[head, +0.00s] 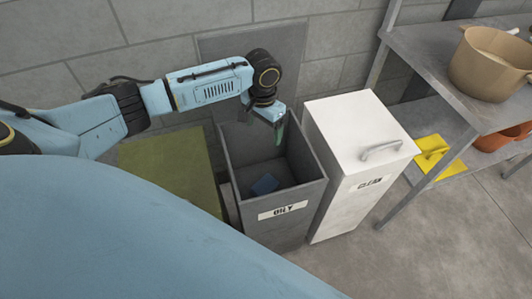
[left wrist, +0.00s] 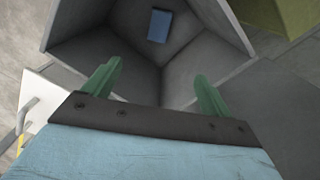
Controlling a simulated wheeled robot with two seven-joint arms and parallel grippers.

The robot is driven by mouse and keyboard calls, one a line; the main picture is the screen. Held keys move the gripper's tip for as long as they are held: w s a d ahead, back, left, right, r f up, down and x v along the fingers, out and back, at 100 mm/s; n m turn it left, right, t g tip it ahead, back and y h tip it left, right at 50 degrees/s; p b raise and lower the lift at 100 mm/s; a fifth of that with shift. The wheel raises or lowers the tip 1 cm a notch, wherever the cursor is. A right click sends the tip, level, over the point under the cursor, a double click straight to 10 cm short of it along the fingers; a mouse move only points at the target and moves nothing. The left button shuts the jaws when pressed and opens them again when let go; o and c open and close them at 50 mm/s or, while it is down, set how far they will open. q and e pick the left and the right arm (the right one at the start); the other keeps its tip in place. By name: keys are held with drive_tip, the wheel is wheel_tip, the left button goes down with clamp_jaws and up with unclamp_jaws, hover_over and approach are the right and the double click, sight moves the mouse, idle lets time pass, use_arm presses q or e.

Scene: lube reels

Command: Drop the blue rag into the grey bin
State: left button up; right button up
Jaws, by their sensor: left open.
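In the left wrist view the rag (left wrist: 160,25) shows as a small blue rectangle inside the bin (left wrist: 127,57). My left gripper (head: 278,135) is over the bin's opening, pointing down, with its green fingers apart. In the left wrist view the gripper (left wrist: 155,85) is empty, and the rag is well apart from its fingertips. My right gripper is not in view.
A white lidded bin (head: 345,130) marked "CLEAN" stands just right of the grey bin. An olive-green box (head: 165,165) is to its left. A metal shelf (head: 425,60) at right holds a tan pot (head: 488,65), with a yellow item (head: 437,152) below. A grey wall is behind.

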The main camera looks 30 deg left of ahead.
use_arm(q)
wheel_tip(320, 180, up, 13)
drive_tip(key=p, duration=0.2)
drive_tip(key=shift+r+p, duration=0.15)
drive_tip(key=shift+p, duration=0.15)
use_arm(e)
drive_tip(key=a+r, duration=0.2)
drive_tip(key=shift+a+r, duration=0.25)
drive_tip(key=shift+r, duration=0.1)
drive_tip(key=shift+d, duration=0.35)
